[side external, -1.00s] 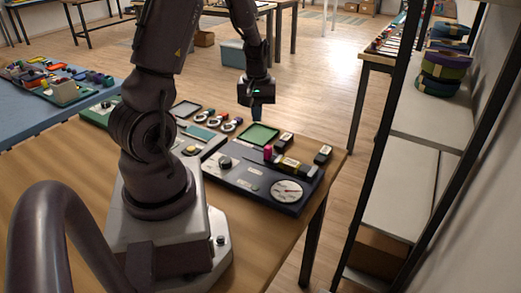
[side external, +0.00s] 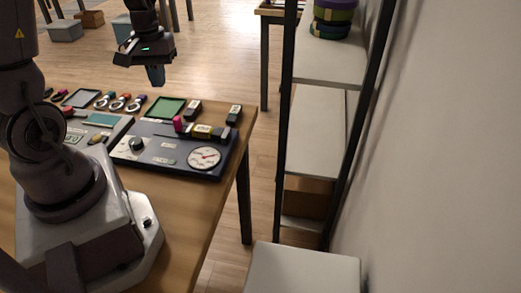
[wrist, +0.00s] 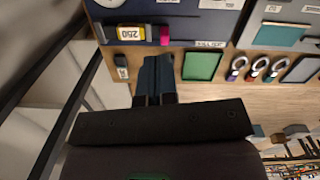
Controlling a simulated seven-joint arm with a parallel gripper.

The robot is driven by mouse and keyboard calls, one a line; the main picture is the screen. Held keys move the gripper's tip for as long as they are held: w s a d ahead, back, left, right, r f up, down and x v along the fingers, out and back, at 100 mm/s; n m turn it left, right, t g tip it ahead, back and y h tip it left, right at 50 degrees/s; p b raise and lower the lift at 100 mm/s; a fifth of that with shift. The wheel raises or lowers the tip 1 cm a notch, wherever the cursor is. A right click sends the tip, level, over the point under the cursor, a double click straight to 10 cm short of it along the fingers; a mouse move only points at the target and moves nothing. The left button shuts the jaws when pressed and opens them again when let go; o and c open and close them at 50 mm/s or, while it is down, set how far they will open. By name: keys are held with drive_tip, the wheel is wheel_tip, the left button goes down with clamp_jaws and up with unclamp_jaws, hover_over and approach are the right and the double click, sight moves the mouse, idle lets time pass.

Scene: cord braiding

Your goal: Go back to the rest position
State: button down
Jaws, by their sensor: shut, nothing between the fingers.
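My gripper (side external: 157,76) hangs in the air above the back of the wooden table, a little above the green tray (side external: 167,108) in the side view. Its blue fingers are together and hold nothing. In the wrist view my gripper (wrist: 157,60) points at the bench between the green tray (wrist: 201,66) and a small dark block (wrist: 121,66). It is apart from everything on the table. The task names no other object.
A dark blue panel (side external: 155,164) carries a round dial (side external: 204,158), a knob, a magenta piece (side external: 178,124) and a yellow-labelled block. Several rings (side external: 117,102) and a dark tray (side external: 81,97) lie left of the green tray. A shelf rack (side external: 313,135) stands right of the table.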

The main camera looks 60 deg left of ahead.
drive_tip(key=s+d+r+m+t, duration=0.1)
drive_tip(key=d+r+m+t, duration=0.2)
drive_tip(key=d+r+m, duration=0.2)
drive_tip(key=s+d+r+m+t, duration=0.2)
drive_tip(key=d+r+m, duration=0.4)
drive_tip(key=d+r, duration=0.4)
drive_tip(key=d, duration=0.4)
drive_tip(key=shift+s+d+t+y, duration=0.25)
drive_tip(key=shift+d+t+y, duration=0.05)
drive_tip(key=shift+t, duration=0.1)
